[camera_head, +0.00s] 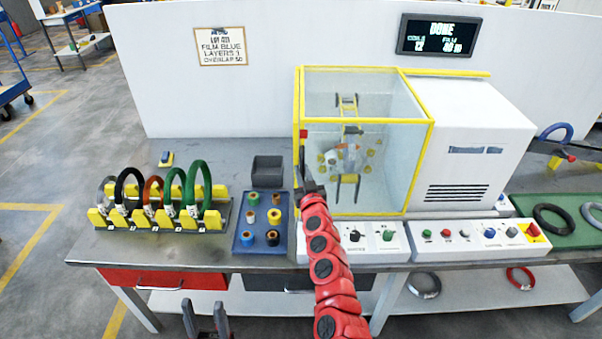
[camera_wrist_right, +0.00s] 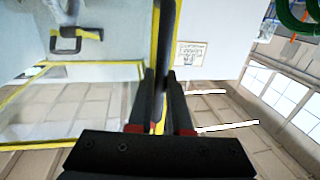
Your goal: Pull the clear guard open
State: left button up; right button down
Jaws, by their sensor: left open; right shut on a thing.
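The clear guard (camera_head: 392,160) is a see-through box with yellow edges on the front of the white wrapping machine (camera_head: 475,140). It stands over the ring and rollers inside. My right gripper (camera_head: 306,182) is at the guard's left front edge, shut on a dark upright handle beside the yellow frame. In the right wrist view my right gripper's fingers (camera_wrist_right: 160,85) close around the dark handle along the yellow edge. The handle is partly hidden by the fingers. My left gripper (camera_head: 207,315) is open and empty, low in front of the table.
A coil rack (camera_head: 160,222) with several coils stands at the left. A blue tray (camera_head: 245,238) of tape rolls and a dark bin (camera_head: 267,170) lie left of the guard. Control panels (camera_head: 480,234) line the front. A green mat (camera_head: 560,238) with coils is at the right.

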jog(key=d+b, duration=0.2)
jog(key=d, duration=0.1)
jog(key=d+b, duration=0.3)
jog(key=d, duration=0.1)
jog(key=d+f+b, duration=0.1)
jog(key=d+b, duration=0.1)
jog(key=d, duration=0.2)
jog(key=d+b, duration=0.6)
jog(key=d, duration=0.1)
jog(key=d+b, duration=0.7)
jog(key=d, duration=0.1)
jog(key=d+b, duration=0.7)
jog(key=d, duration=0.1)
jog(key=shift+r, duration=0.25)
jog(key=shift+d+r+b, duration=0.25)
jog(key=shift+d+b, duration=0.1)
jog(key=shift+d, duration=0.3)
jog(key=c, duration=0.8)
grip_release()
jog(key=shift+c, duration=0.2)
jog(key=shift+s, duration=0.1)
jog(key=v, duration=1.7)
jog(key=shift+s+a+b, duration=0.2)
jog(key=shift+b, duration=0.15)
